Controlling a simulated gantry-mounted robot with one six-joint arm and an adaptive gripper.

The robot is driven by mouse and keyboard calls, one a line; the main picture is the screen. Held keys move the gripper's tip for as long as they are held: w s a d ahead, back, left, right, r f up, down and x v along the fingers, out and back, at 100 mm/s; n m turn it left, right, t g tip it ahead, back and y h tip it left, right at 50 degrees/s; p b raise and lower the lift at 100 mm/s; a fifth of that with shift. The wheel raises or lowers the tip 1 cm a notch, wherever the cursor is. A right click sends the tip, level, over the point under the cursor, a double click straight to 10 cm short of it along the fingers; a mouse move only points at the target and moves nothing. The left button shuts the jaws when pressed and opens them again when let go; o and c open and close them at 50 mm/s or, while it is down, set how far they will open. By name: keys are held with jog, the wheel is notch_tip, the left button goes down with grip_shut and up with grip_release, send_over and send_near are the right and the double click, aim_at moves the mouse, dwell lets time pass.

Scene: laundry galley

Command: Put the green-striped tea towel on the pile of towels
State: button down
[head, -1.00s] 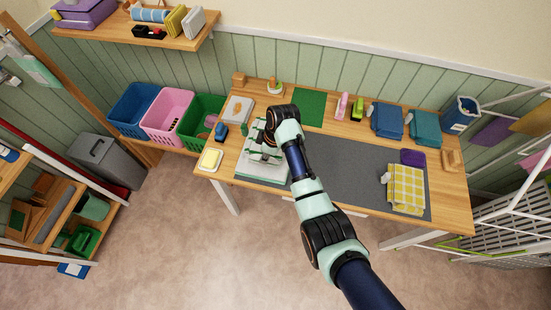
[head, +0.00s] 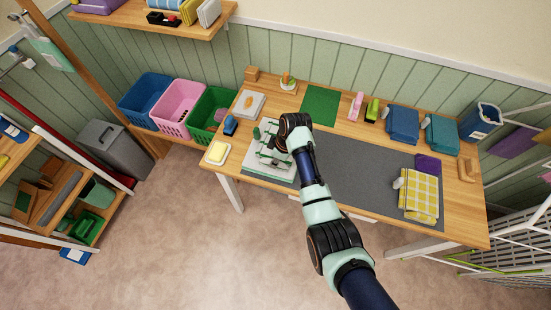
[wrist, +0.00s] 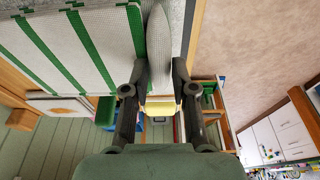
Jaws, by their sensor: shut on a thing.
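The green-striped tea towel (head: 275,148) is white with green stripes, over the left end of the grey mat. It also fills the upper left of the wrist view (wrist: 75,45). My gripper (wrist: 158,85) is shut on a pale upright fold beside the striped face, which appears to be part of this towel. In the head view my wrist (head: 295,130) hides much of the grip. A pale layer (head: 262,171) shows under the striped towel, seemingly the pile of towels. I cannot tell whether the two touch.
The grey mat (head: 340,175) has free room right of my arm. A yellow-checked towel (head: 420,190), blue towels (head: 402,122) and teal towels (head: 441,132) lie to the right. A yellow sponge-like block (head: 218,152) and a blue item (head: 230,126) sit close on the left.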

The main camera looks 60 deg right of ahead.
jog(key=shift+f, duration=0.15)
jog(key=c, duration=0.9)
grip_release()
jog(key=shift+o, duration=0.2)
notch_tip(320, 180, up, 8)
jog(key=p, duration=0.7)
jog(key=shift+p, duration=0.35)
